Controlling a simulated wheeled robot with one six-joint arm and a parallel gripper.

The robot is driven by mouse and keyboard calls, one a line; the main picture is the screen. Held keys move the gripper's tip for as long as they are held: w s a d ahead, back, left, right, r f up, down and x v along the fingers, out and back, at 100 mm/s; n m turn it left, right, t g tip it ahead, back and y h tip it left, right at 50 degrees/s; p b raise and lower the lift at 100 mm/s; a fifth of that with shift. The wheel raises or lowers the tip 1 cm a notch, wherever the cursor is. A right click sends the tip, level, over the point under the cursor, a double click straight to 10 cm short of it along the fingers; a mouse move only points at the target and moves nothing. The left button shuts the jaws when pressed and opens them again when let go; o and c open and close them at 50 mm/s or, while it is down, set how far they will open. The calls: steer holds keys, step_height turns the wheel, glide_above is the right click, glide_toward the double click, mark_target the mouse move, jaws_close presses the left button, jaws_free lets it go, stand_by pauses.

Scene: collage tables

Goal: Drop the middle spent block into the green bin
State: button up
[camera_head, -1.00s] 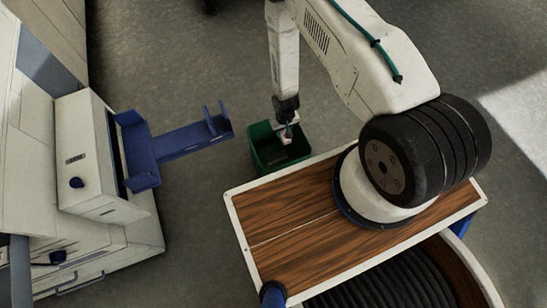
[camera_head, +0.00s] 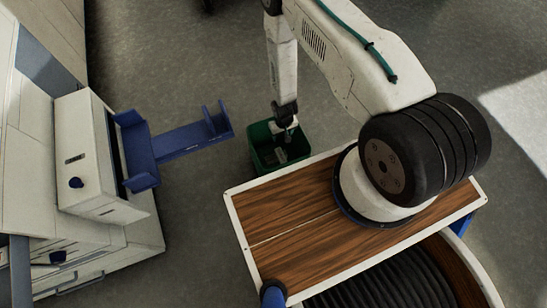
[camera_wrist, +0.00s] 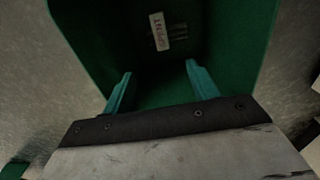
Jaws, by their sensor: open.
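The green bin (camera_head: 262,146) stands on the floor just beyond the wooden deck, open side up. It also fills the middle of the wrist view (camera_wrist: 85,40). My gripper (camera_wrist: 158,72) has its two teal fingers spread wide apart with nothing between them, and it points down into the bin. In the head view my gripper (camera_head: 288,136) is over the bin's mouth. A small dark piece with a white printed label (camera_wrist: 158,31) lies inside the bin, apart from the fingers. I cannot tell for sure that it is the middle spent block.
A blue bracket-like tray (camera_head: 190,139) sticks out from a white machine (camera_head: 88,160) at left, with no block visible on it. The wooden deck (camera_head: 290,225) with a white rim lies in front of the bin. Grey floor is free around the bin.

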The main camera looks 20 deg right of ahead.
steer(key=shift+r, duration=0.1)
step_height(320, 180, up, 8)
steer(key=shift+f, duration=0.2)
stand_by(0.5)
